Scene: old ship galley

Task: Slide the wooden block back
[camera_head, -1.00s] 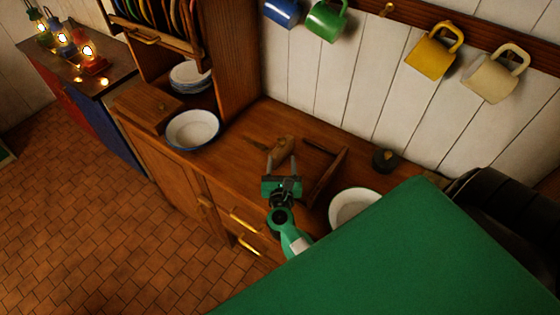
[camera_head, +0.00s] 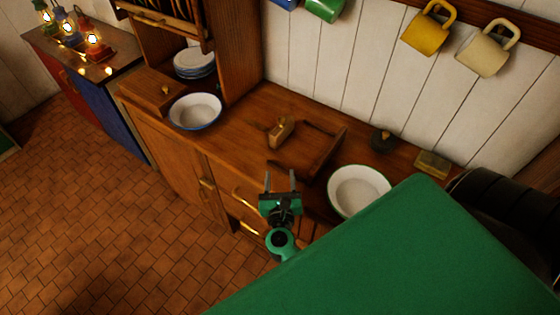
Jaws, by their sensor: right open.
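The small wooden block (camera_head: 281,132) stands on the wooden counter top (camera_head: 248,112), just left of a low wooden frame (camera_head: 327,155). My right gripper (camera_head: 280,178) is open and empty. It is at the front edge of the counter, on the near side of the block. A clear gap lies between its fingertips and the block. My left gripper is not in view.
A white bowl with a blue rim (camera_head: 195,111) stands to the left, and another white bowl (camera_head: 358,190) to the right. A dark round object (camera_head: 381,142) and a tan block (camera_head: 432,162) sit near the back wall. Mugs hang above, including a yellow one (camera_head: 428,30).

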